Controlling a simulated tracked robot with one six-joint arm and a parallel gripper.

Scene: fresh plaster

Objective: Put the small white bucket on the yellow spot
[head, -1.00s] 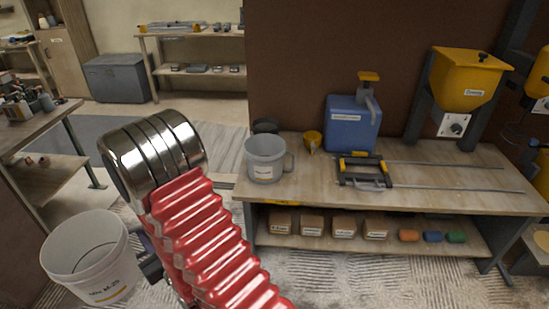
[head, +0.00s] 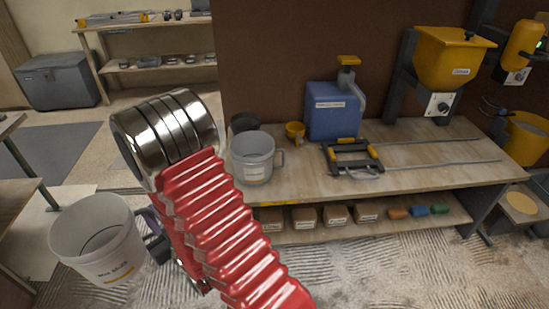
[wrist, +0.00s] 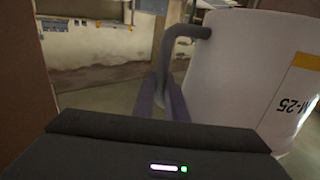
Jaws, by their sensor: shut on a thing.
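The small white bucket (head: 98,240), upright and apparently empty, is at the lower left of the head view. It fills the right of the wrist view (wrist: 255,70), with a yellow label band and M-25 lettering. My gripper (wrist: 165,92) is shut on its grey side handle; in the head view my gripper (head: 156,240) is a dark shape at the bucket's right, partly hidden behind my red arm. A round pale yellow spot (head: 522,200) lies on a low stand at the far right, well away from the bucket.
A wooden bench (head: 410,175) spans the middle and right, bearing a clear grey jug (head: 253,160), a blue canister (head: 332,112) and a black-and-yellow frame (head: 352,157). A yellow hopper (head: 450,60) hangs behind it. Ridged floor (head: 400,265) lies open in front.

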